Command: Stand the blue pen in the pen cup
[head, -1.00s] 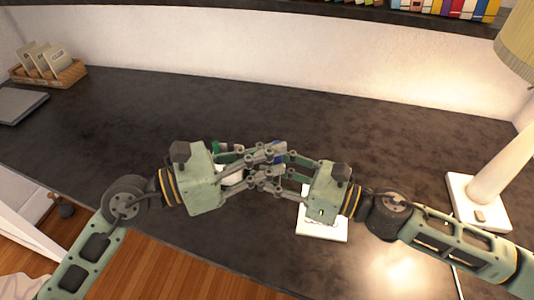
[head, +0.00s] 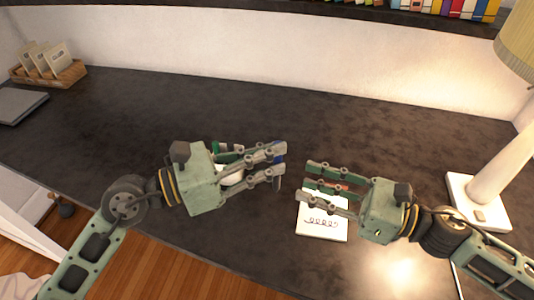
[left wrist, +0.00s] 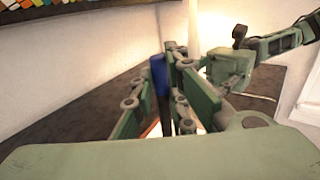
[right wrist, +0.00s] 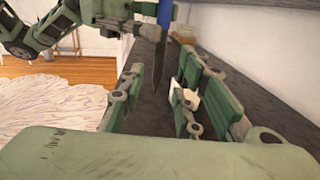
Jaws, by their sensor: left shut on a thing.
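My left gripper (head: 280,163) is shut on the blue pen (head: 279,148) above the middle of the desk. The pen stands roughly upright between its fingers in the left wrist view (left wrist: 160,80). In the right wrist view the pen's blue body (right wrist: 165,14) shows at the top, with a dark, pointed lower end. My right gripper (head: 306,184) is open and empty, to the right of the pen and pointing at it. I cannot make out the pen cup for certain; small green and white parts show behind my left gripper, mostly hidden.
A white notepad sheet (head: 321,226) lies under my right gripper, with something red partly hidden there. A lamp base (head: 480,203) stands at the right. The dark desk's back half is clear.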

